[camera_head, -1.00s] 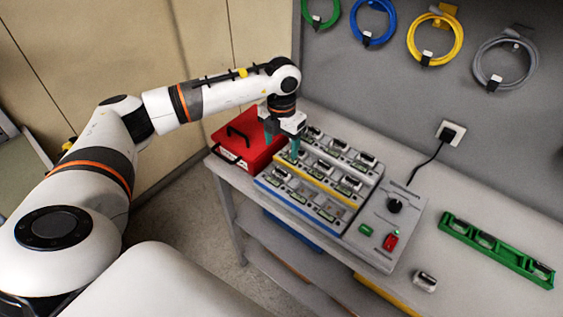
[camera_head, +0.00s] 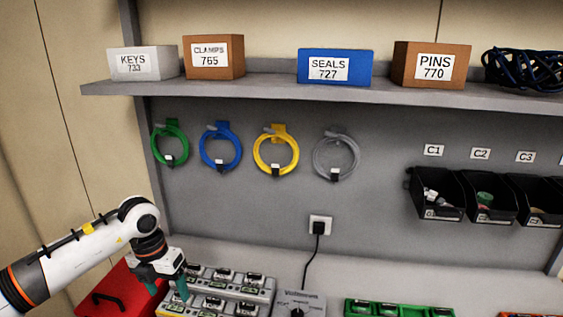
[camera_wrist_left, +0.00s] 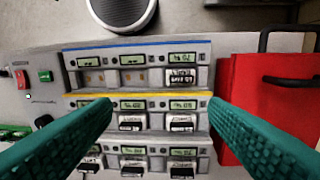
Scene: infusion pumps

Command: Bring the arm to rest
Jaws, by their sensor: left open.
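My left gripper (camera_head: 168,287) comes in from the left in the head view, its teal fingers pointing down over the left end of the pump rack (camera_head: 262,290). In the left wrist view the two teal fingers (camera_wrist_left: 160,135) are wide apart with nothing between them. Below them, the rack (camera_wrist_left: 203,70) shows rows of small display modules, with a blue strip and a yellow strip along the rows. I cannot tell how far the fingertips are above it. My right gripper is not in view.
A red case (camera_head: 122,290) with a black handle stands left of the rack. A green holder (camera_head: 395,308) lies to the right. Above are coiled cables, a wall socket (camera_head: 320,225), black bins (camera_head: 438,195) and a shelf (camera_head: 270,88) with labelled boxes. Bench behind the rack is clear.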

